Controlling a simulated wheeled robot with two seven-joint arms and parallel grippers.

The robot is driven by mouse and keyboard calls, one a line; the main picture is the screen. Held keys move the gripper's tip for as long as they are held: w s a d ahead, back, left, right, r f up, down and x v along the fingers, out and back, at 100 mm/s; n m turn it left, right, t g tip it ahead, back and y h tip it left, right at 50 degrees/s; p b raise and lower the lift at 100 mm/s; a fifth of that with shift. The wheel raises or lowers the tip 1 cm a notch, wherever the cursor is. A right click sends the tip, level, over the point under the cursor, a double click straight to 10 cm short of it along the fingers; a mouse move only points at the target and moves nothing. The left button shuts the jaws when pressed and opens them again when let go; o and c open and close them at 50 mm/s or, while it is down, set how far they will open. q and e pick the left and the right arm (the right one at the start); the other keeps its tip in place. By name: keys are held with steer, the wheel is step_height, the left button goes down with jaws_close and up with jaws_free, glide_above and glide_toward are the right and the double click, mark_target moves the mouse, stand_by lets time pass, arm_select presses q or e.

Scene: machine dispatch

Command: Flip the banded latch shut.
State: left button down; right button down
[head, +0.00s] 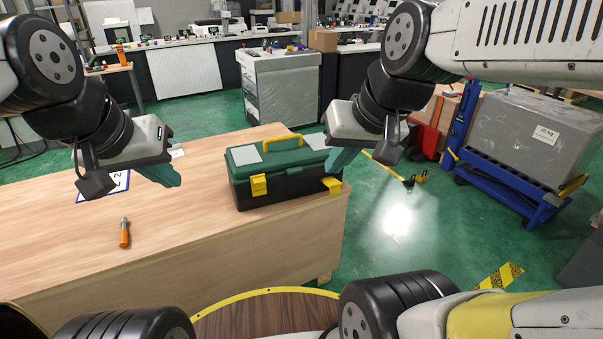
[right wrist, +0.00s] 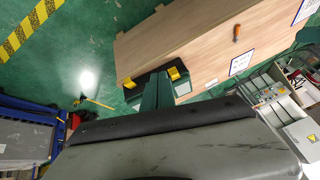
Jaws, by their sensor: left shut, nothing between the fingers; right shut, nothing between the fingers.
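A toolbox with a green lid (head: 310,155) and dark body stands on the wooden table near its right end, lid down. Two yellow latches are on its front: the left latch (head: 258,185) and the right latch (head: 332,185). The right latch seems to stick outward; no band is clear on either. Both show in the right wrist view, one yellow latch (right wrist: 174,73) beside my fingers and another (right wrist: 129,83) beyond them. My right gripper (head: 338,168) is shut and empty, just above the right latch; contact is unclear. My left gripper (head: 172,180) is shut and empty over the table, left of the toolbox.
An orange-handled tool (head: 124,233) lies on the table (head: 190,235) at the left. A printed sheet (head: 118,185) lies under my left arm. A yellow handle (head: 284,142) rises from the lid. A blue cart (head: 510,185) stands right, beyond open green floor.

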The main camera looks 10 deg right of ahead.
steer(key=w+a+f+m+g+y, duration=0.5)
steer(key=w+f+m+y, duration=0.3)
steer(key=w, duration=0.4)
steer(key=w+d+f+m+t+y, duration=0.35)
steer(key=w+f+m, duration=0.35)
steer(key=w+f, duration=0.4)
steer(key=w+d+f+m+t+h, duration=0.2)
steer(key=w+d+f+m+t, duration=0.6)
steer(key=f, duration=0.4)
steer(key=s+d+f+m+t+h, duration=0.1)
steer(key=d+f+m+h, duration=0.3)
steer(key=f, duration=0.4)
steer(key=s+d+f+m+t+h, duration=0.1)
steer(key=d+f+m+t+h, duration=0.3)
steer(key=f, duration=0.5)
steer(key=d+m, duration=0.2)
steer(key=m, duration=0.1)
steer(key=shift+s+d, duration=0.25)
steer(key=shift+d, duration=0.15)
